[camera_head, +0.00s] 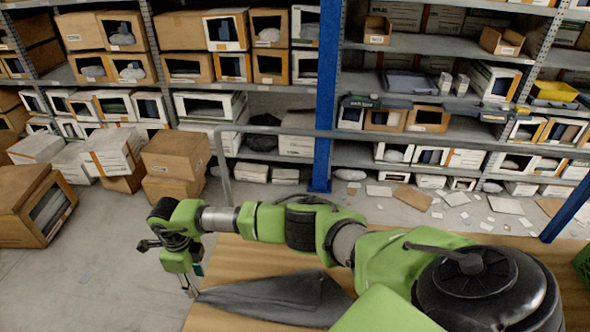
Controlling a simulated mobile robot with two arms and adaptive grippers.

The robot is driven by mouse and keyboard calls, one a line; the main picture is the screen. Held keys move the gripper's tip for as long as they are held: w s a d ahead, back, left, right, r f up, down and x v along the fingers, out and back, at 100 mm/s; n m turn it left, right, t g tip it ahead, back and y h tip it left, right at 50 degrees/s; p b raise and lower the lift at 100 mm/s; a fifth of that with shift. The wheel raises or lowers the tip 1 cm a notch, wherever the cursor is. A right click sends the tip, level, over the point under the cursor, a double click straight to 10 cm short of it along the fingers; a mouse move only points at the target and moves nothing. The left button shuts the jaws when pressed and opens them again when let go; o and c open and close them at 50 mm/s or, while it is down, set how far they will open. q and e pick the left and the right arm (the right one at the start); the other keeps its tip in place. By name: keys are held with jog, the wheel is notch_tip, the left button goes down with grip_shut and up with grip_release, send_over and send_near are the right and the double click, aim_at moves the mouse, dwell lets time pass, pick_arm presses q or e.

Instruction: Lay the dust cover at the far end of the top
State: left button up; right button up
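The dust cover (275,298) is a dark grey cloth, lying bunched and folded on a wooden top (245,252). Its left end narrows to a point near the left edge of that top. My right gripper (191,290) points down at this narrow end, and its fingertips appear closed on the cloth's tip. My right arm crosses above the cover and hides part of the top and the cover's right side. My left gripper is not in view.
Cartons (175,162) stand on the floor at the left, with an open-fronted box (38,205) nearer. A grey rail (223,165) and a blue rack post (325,90) stand behind the top. Loaded shelves fill the back.

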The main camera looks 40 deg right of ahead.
notch_tip(320, 180, up, 7)
jog(key=w+a, duration=0.1)
jog(key=a, duration=0.1)
jog(key=shift+w+f, duration=0.2)
jog(key=shift+w, duration=0.2)
grip_shut()
send_over(319, 278)
notch_tip(319, 278, down, 5)
jog(key=shift+s+f, duration=0.1)
jog(key=shift+f, duration=0.25)
jog(key=shift+f+b, duration=0.5)
jog(key=shift+b, duration=0.05)
notch_tip(319, 278, down, 4)
jog(key=b, duration=0.3)
jog(key=shift+b, duration=0.35)
jog(key=shift+r, duration=0.1)
